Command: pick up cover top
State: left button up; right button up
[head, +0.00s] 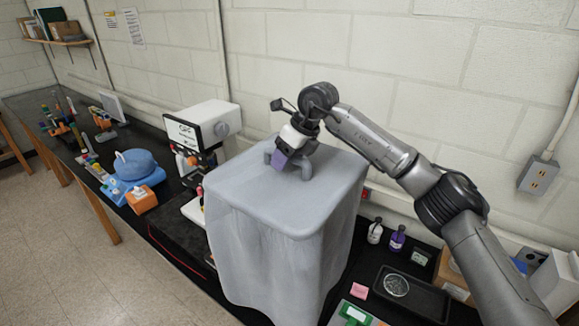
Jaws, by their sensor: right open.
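A grey draped cover (290,252) stands on the black bench in the middle of the head view. Its flat cover top (295,212) bears a small grey raised handle (305,168). My right gripper (281,161) reaches down from the right to this handle. It is open, with a purple piece showing at its tip. The gripper and wrist hide part of the handle, and I cannot tell whether the fingers touch it. My left gripper is not in view.
A white and black machine (205,124) stands close left of the cover. A blue round device (133,167) sits farther left. Two small bottles (397,238) and a black tray (413,295) with a clear dish lie right of the cover. The wall is behind.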

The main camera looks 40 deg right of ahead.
grip_shut()
dwell(0.5)
jog(key=shift+r, duration=0.1)
jog(key=shift+r+b, duration=0.3)
jog(key=shift+r, duration=0.2)
notch_tip(320, 180, up, 3)
jog(key=shift+f+b, duration=0.15)
jog(key=shift+b, duration=0.35)
jog(key=s+d+r+b, duration=0.3)
jog(key=s+d+r, duration=0.3)
jog(key=s, duration=0.4)
jog(key=shift+r, duration=0.6)
